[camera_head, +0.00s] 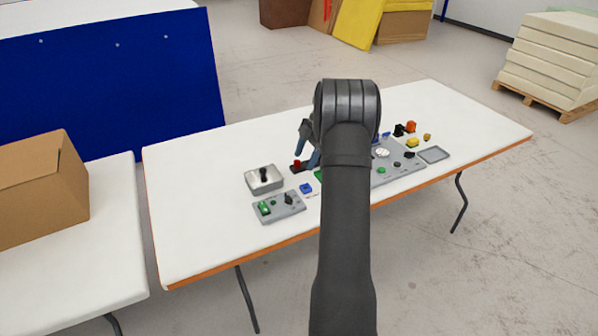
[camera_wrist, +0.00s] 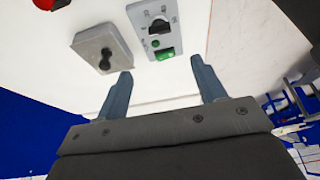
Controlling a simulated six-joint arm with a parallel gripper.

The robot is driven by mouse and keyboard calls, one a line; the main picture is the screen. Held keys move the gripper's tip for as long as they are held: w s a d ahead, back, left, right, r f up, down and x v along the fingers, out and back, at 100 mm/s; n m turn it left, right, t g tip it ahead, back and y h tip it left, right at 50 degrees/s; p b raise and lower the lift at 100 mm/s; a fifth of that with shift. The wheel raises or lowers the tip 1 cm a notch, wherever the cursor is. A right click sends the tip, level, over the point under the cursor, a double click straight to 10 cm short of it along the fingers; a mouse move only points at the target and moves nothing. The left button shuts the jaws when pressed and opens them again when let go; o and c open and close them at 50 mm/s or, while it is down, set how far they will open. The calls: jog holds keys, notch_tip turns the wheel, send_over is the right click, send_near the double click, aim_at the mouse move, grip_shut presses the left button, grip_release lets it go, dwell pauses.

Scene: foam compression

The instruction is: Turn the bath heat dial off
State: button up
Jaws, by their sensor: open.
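A small grey panel (camera_head: 279,207) lies on the white table at its left part, with a black dial (camera_head: 288,199) and a green switch (camera_head: 264,208). In the wrist view the same panel (camera_wrist: 147,36) is at the top centre, with the dial (camera_wrist: 159,25) above the green switch (camera_wrist: 164,54). The labels are too small to read, so I cannot confirm this is the bath heat dial. My gripper (camera_wrist: 161,68) is open and empty, its fingers spread below the panel in the wrist view. In the head view the gripper (camera_head: 307,147) is partly hidden by my arm.
A metallic box with a black lever (camera_head: 264,179) stands beside the panel. A red button (camera_head: 297,165) and a blue button (camera_head: 306,188) are close by. A larger grey panel (camera_head: 388,172) and an empty grey tray (camera_head: 433,155) lie to the right. The table's left end is clear.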

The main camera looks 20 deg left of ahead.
aim_at(289, 196)
jog(key=shift+v, duration=1.15)
jog(key=x, duration=1.7)
jog(key=shift+a+f, duration=0.1)
jog(key=shift+f, duration=0.1)
